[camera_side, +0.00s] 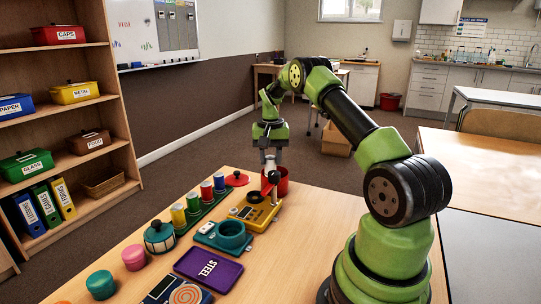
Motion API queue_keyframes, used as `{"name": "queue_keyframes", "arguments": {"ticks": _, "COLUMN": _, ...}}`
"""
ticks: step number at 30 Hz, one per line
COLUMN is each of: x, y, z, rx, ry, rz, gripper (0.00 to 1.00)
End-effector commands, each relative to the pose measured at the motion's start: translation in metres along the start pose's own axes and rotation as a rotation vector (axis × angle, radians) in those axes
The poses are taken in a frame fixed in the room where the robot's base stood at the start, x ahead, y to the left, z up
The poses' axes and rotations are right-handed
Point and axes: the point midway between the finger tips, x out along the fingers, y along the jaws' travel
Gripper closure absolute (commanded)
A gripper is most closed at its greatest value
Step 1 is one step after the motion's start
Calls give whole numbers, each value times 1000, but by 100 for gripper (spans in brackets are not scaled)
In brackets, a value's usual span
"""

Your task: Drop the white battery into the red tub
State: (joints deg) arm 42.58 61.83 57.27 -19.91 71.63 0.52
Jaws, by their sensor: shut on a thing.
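My gripper (270,168) points down over the far end of the wooden table. It is shut on a small pale thing, which looks like the white battery; the fingers hide most of it. The red tub (284,184) stands on the table just behind and to the right of the gripper's tips. The gripper covers part of the tub, and I cannot tell whether the tips are over its opening.
A yellow device (254,212) stands just in front of the tub. A red lid (236,178) lies to the left.

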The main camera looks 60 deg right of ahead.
Motion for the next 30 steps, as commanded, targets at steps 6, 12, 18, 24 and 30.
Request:
{"name": "queue_keyframes", "arguments": {"ticks": 6, "x": 0, "y": 0, "z": 0, "rx": 0, "ry": 0, "rz": 0, "gripper": 40}}
{"name": "queue_keyframes", "arguments": {"ticks": 12, "x": -1, "y": 0, "z": 0, "rx": 0, "ry": 0, "rz": 0, "gripper": 40}}
{"name": "queue_keyframes", "arguments": {"ticks": 18, "x": -24, "y": 0, "z": -1, "rx": 0, "ry": 5, "rz": -2, "gripper": 40}}
{"name": "queue_keyframes", "arguments": {"ticks": 24, "x": -73, "y": 0, "z": -1, "rx": 1, "ry": 7, "rz": -3, "gripper": 40}}
{"name": "queue_keyframes", "arguments": {"ticks": 30, "x": -110, "y": 0, "z": -1, "rx": 0, "ry": 4, "rz": 0, "gripper": 40}}
